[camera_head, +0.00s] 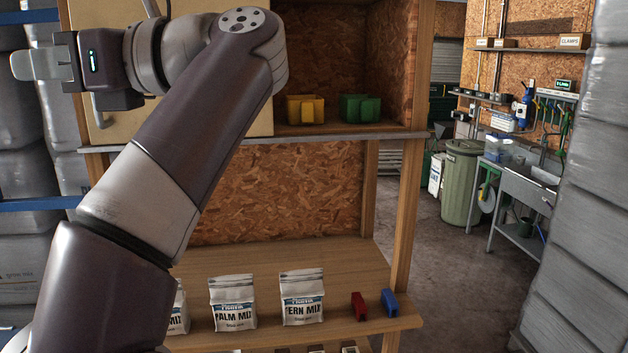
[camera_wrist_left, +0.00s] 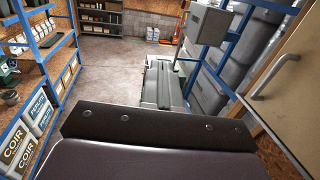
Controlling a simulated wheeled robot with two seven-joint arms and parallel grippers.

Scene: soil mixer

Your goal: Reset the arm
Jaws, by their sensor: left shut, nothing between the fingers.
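My left arm (camera_head: 190,150) reaches up across the left half of the head view, bent at the top. Its left gripper (camera_head: 28,66) points left at the upper left edge, fingers shut with nothing between them. It is in front of a cream cabinet door (camera_head: 240,120) with a metal handle (camera_head: 99,112). In the left wrist view, the door's handle (camera_wrist_left: 275,76) shows at the right; a dark plate of my own wrist fills the bottom, and the fingertips are not seen. My right gripper is in neither view.
A yellow bin (camera_head: 306,110) and a green bin (camera_head: 360,108) sit in the open cabinet part. Bags (camera_head: 302,300) and red and blue clips (camera_head: 389,303) stand on the lower shelf. Wrapped stacks (camera_head: 580,220) stand right. The floor (camera_head: 430,240) beyond is partly clear.

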